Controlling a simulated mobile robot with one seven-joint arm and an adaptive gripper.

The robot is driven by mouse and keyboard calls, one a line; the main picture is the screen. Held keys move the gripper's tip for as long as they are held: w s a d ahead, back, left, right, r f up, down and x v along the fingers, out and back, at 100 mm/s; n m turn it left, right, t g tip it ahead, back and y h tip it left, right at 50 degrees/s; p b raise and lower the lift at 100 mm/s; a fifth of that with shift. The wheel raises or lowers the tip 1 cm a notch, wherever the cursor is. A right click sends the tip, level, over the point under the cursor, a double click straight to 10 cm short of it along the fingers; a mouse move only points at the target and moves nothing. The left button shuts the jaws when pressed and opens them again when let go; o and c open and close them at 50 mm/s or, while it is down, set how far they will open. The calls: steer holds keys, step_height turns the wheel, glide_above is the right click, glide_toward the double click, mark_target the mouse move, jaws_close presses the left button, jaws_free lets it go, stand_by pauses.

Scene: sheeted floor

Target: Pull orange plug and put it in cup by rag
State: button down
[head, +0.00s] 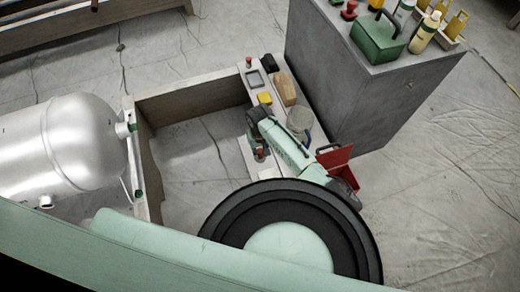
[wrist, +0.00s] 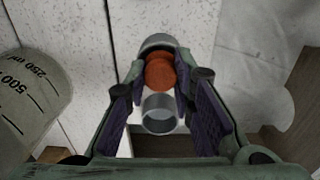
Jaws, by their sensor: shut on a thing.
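My gripper (wrist: 160,80) has its fingers closed around an orange plug (wrist: 160,72), which shows as a round orange face between the fingertips. A grey collar (wrist: 157,42) lies just beyond the plug, and a grey open ring (wrist: 158,115) shows nearer, between the fingers. I cannot tell whether the plug still sits in a fitting. In the head view my gripper (head: 259,150) points down over the pale bench strip, with a small orange-red part at its tips. A clear cup (head: 300,119) stands just right of it; its marked side fills the left of the wrist view (wrist: 32,95). I cannot clearly identify the rag.
A tan block (head: 285,88) and a yellow piece (head: 264,98) lie behind the cup. A red open box (head: 337,165) is to the right. A grey cabinet (head: 350,95) stands behind. A silver tank (head: 65,145) is at left. The sheeted floor at right is clear.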

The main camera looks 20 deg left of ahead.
steer(key=shift+f, duration=0.35)
steer(key=c, duration=1.3)
jaws_free()
steer(key=shift+r, duration=0.1)
step_height(320, 180, up, 12)
steer(key=shift+s, duration=0.1)
